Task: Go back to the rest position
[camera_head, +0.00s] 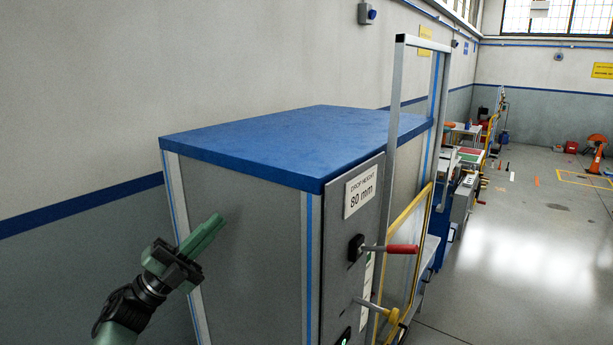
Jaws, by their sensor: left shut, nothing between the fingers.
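My left gripper (203,236) comes in from the lower left. Its green fingers are shut together with nothing between them, and they point up and to the right. It is in front of the grey side panel of a cabinet with a blue top (300,145); I cannot tell whether it touches the panel. My right gripper is not in view.
The cabinet's front has a "DROP HEIGHT 80 mm" sign (360,188), a red-handled lever (403,249) and a yellow-handled lever (388,313). A metal frame (395,120) rises beside it. Open grey floor (530,260) lies to the right.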

